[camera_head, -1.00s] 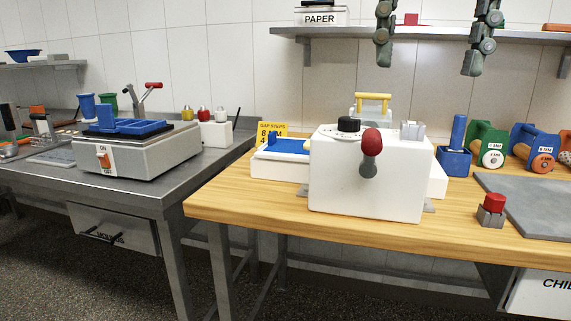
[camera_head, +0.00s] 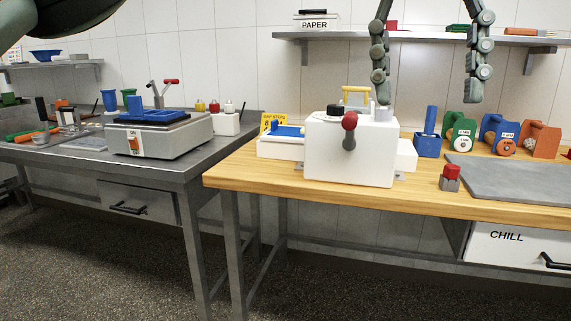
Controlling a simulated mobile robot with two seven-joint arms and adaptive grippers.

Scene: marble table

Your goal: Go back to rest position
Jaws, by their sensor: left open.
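My left gripper (camera_head: 428,95) hangs into the top of the view, right of centre. Its two jointed grey-green fingers are spread wide apart, with nothing between them. It appears in front of the wall shelf and above the wooden table. The left fingertip appears just above the white machine (camera_head: 345,160) with the red-knobbed lever; I cannot tell the true gap. The palm is cut off by the top edge. A dark green link of my arm (camera_head: 75,15) crosses the top left corner. My right gripper is not in view.
The wooden table (camera_head: 240,180) also holds a blue holder (camera_head: 428,140), several coloured dispensers, a red-topped block (camera_head: 450,178) and a grey slab (camera_head: 510,180). A steel table (camera_head: 175,172) at left carries a grey switch box (camera_head: 170,140). The shelf (camera_head: 430,38) runs behind the gripper.

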